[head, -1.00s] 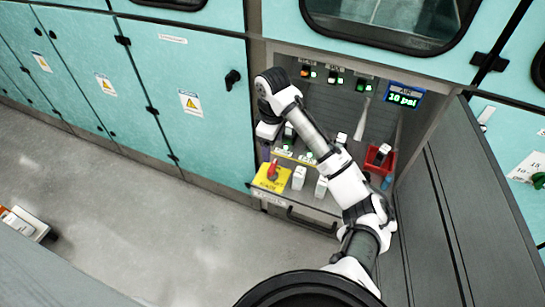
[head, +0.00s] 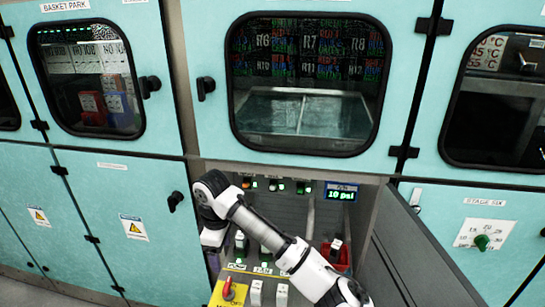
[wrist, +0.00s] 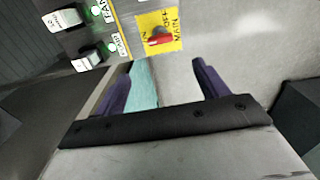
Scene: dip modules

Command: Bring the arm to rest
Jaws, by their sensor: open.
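My arm reaches across the open lower cabinet bay in the head view, with its wrist at the bay's left side. My gripper (wrist: 163,88) shows in the wrist view with its two dark purple fingers wide apart and nothing between them. Beyond the fingers in the wrist view lies a yellow plate with a red switch (wrist: 160,38), apart from the gripper. The same red switch (head: 229,288) shows at the bay's lower left in the head view.
White modules with green lights (wrist: 87,60) stand near the gripper. A pressure display (head: 341,194) reads 10 psi. The open grey door (head: 415,260) bounds the right. A windowed tank cabinet (head: 305,110) is above.

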